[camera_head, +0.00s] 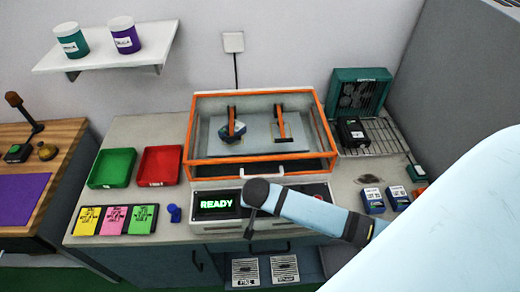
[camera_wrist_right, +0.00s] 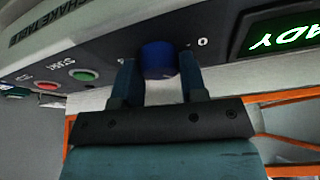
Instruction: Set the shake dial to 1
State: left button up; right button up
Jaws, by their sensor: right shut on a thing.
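The shake dial (camera_wrist_right: 158,60), a blue knob on the dark front panel, sits between the fingers of my right gripper (camera_wrist_right: 160,85) in the right wrist view. The fingers are shut on it. A white 0 mark is on the panel to the right of the dial in that view; any pointer on the dial is hidden. In the head view my right arm covers the dial, and its wrist is in front of the orange-framed shake table (camera_head: 258,92). The display (camera_head: 216,204) reads READY in green. My left gripper is not in view.
Green (camera_wrist_right: 83,75) and red (camera_wrist_right: 46,85) buttons are on the same panel in the wrist view. Green (camera_head: 112,167) and red (camera_head: 160,166) trays stand left of the machine. Colored cards (camera_head: 115,219) lie in front of them. A wire rack (camera_head: 385,137) is at right.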

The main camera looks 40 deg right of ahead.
jog(key=shift+m+p, duration=0.45)
jog(key=shift+m, duration=0.05)
jog(key=o, duration=0.9)
jog(key=b+v, duration=0.1)
jog(key=v, duration=1.2)
jog(key=shift+a+r, duration=0.25)
jog(key=shift+r, duration=0.1)
